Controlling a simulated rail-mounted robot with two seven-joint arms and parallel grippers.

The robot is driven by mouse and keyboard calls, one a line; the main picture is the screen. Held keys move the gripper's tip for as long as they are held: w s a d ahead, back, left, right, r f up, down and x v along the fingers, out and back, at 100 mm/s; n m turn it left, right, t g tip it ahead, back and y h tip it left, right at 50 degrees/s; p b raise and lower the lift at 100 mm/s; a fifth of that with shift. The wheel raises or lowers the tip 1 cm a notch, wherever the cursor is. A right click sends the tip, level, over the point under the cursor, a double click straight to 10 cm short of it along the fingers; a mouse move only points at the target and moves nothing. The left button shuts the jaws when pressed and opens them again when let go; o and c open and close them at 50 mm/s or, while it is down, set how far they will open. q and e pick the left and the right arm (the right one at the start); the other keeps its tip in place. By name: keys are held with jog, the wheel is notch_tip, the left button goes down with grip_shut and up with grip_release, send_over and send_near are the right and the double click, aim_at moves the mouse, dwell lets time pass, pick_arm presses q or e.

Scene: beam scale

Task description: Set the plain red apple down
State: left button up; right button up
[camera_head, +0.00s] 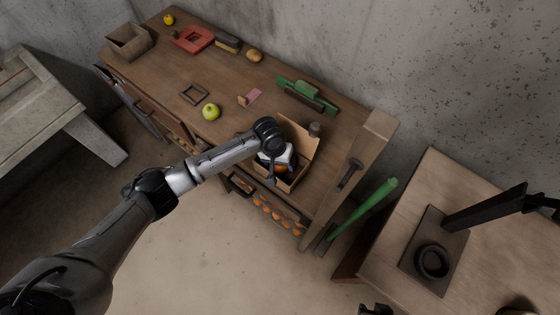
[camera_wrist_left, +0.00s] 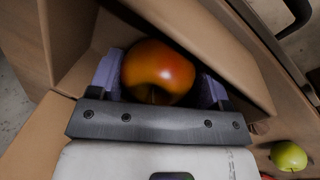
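A red-orange apple (camera_wrist_left: 158,72) sits between the two pale purple finger pads of my left gripper (camera_wrist_left: 160,88) in the left wrist view. Both pads appear to touch its sides. The gripper and apple are inside an open cardboard box (camera_head: 300,140) on the wooden workbench (camera_head: 225,85). In the head view my left gripper (camera_head: 276,163) reaches down into the box, and only a little orange of the apple (camera_head: 281,168) shows. Whether the apple touches the box floor is hidden. A dark part at the bottom edge may be my right gripper (camera_head: 375,310); its fingers cannot be made out.
A green apple (camera_head: 211,111) stands left of the box, near a small wooden frame (camera_head: 194,94). A green tool (camera_head: 306,96) lies behind the box. A wooden post (camera_head: 350,175) rises to its right. The right-hand table (camera_head: 410,205) carries a dark plate with a ring (camera_head: 433,262).

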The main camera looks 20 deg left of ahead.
pick_arm(q)
jog(key=shift+r, duration=0.1)
notch_tip(320, 180, up, 12)
jog(key=a, duration=0.2)
jog(key=shift+a+b, duration=0.15)
jog(key=shift+b, duration=0.15)
jog(key=shift+s, duration=0.1)
dwell(0.4)
